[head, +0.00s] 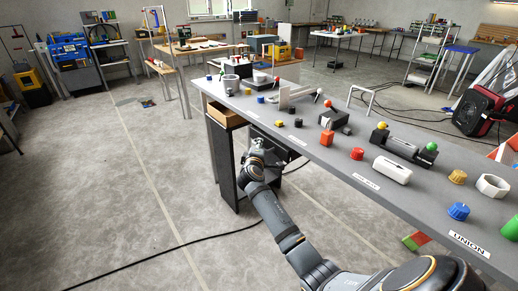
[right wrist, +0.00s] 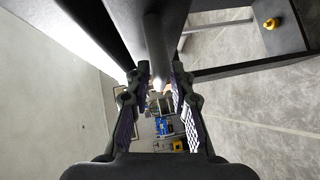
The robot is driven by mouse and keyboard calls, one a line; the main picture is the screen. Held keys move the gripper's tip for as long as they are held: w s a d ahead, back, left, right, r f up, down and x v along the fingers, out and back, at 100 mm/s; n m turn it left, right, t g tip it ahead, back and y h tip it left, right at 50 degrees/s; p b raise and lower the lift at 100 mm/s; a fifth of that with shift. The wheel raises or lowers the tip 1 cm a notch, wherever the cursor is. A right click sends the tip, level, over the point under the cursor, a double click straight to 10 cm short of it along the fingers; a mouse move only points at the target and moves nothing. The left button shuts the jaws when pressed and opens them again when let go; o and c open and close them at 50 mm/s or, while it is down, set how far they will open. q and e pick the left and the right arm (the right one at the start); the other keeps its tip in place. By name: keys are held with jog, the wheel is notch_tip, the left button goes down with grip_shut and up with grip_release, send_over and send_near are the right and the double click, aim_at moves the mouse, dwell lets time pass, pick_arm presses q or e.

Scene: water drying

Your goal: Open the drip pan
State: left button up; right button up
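In the head view my right gripper (head: 262,150) is below the bench edge, beside the dark upright panel (head: 224,160). My left gripper is out of view.
The grey workbench (head: 330,155) runs diagonally above my right arm and carries many small parts. A wooden drawer-like box (head: 225,114) sits under its far left end. A black cable (head: 165,256) lies on the floor. The floor at left is mostly clear.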

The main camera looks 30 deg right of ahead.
jog(key=shift+w+d, duration=0.15)
grip_shut()
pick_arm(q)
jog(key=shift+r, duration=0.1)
